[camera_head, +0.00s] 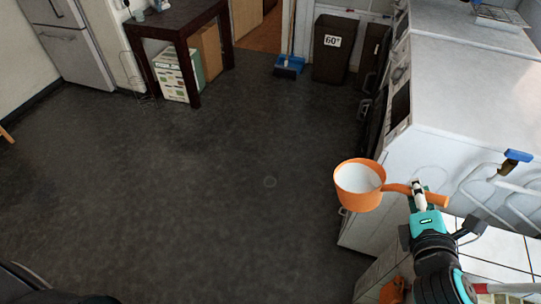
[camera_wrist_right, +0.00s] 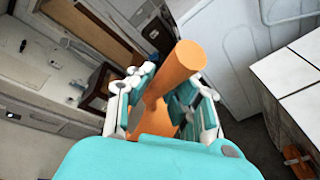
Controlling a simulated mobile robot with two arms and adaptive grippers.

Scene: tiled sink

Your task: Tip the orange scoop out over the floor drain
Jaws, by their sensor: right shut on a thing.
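The orange scoop (camera_head: 350,203) is held up at the right of the head view, its bowl level and facing up. Its inside looks white; I cannot tell whether that is a filling or a lining. My right gripper (camera_head: 418,190) is shut on the scoop's handle. In the right wrist view the fingers (camera_wrist_right: 167,103) close around the orange handle (camera_wrist_right: 182,66), and the bowl is hidden. My left gripper is not in view.
White appliances and a counter (camera_head: 470,85) stand along the right side. A white rack (camera_head: 510,190) is right of my gripper. A dark bin (camera_head: 333,55), a blue dustpan (camera_head: 289,68) and a dark table (camera_head: 175,22) stand at the back. The middle floor is clear.

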